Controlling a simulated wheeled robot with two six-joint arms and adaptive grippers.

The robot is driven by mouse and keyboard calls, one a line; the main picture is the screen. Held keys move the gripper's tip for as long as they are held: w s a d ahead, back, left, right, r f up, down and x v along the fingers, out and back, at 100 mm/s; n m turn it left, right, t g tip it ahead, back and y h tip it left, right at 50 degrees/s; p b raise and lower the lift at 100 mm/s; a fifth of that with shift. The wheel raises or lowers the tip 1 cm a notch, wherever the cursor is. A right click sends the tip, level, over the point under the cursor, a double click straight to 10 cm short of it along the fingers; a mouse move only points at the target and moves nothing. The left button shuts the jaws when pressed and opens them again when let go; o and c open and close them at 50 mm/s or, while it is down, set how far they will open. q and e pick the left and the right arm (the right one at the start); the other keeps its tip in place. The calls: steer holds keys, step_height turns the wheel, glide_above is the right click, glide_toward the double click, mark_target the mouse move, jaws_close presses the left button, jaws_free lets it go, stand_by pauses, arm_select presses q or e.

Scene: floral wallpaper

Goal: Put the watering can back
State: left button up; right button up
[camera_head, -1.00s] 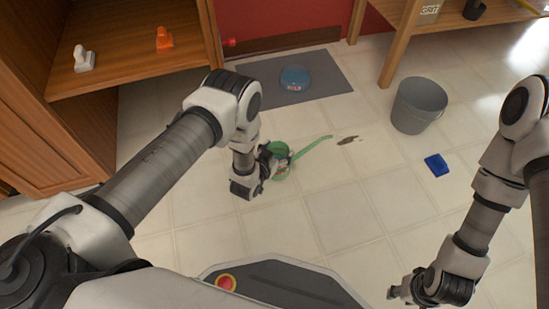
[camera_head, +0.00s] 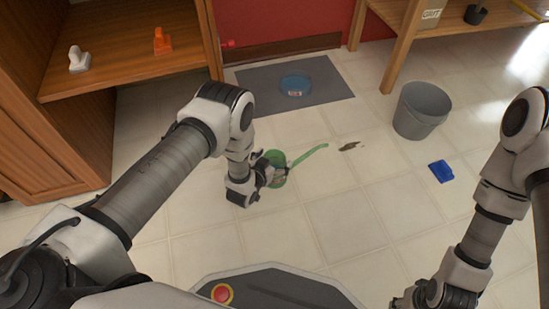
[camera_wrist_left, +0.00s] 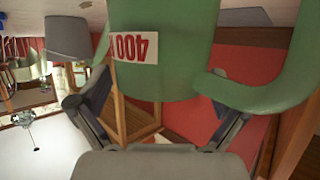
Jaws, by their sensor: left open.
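The green watering can (camera_head: 277,157) stands on the tiled floor in the middle of the head view, its long spout pointing right. My left gripper (camera_head: 270,176) is at the can's near side, low to the floor. In the left wrist view the can's green body (camera_wrist_left: 185,72), with a white label in red digits, fills the upper middle, between my two open fingers (camera_wrist_left: 158,118). I cannot tell whether the fingers touch it. My right gripper (camera_head: 403,300) is at the bottom right of the head view, far from the can, its jaws too small to read.
A wooden shelf unit (camera_head: 130,78) at upper left holds a white and an orange spray bottle top or similar small item. A grey mat (camera_head: 325,92) bears a blue bowl (camera_head: 296,85). A grey bucket (camera_head: 420,112), a blue item (camera_head: 441,171) and a dark patch (camera_head: 349,146) lie to the right.

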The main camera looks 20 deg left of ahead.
arm_select(q)
steer(key=shift+s+r+p, duration=0.1)
steer(key=shift+r+p, duration=0.2)
steer(key=s+a+r+n+g+y+p, duration=0.1)
steer(key=s+a+r+g+p, duration=0.1)
steer(key=s, duration=0.9)
steer(key=s+a+r+g+p, duration=0.2)
steer(key=s+g, duration=0.4)
steer(key=s, duration=0.6)
steer(key=s+a+r+n+g+y+p, duration=0.1)
steer(key=s+r+g, duration=0.4)
steer(key=s, duration=0.7)
steer(key=shift+a+r+n+y+p, duration=0.3)
steer(key=shift+a+r+p, duration=0.2)
steer(key=shift+a, duration=0.75)
steer(key=shift+s, duration=0.1)
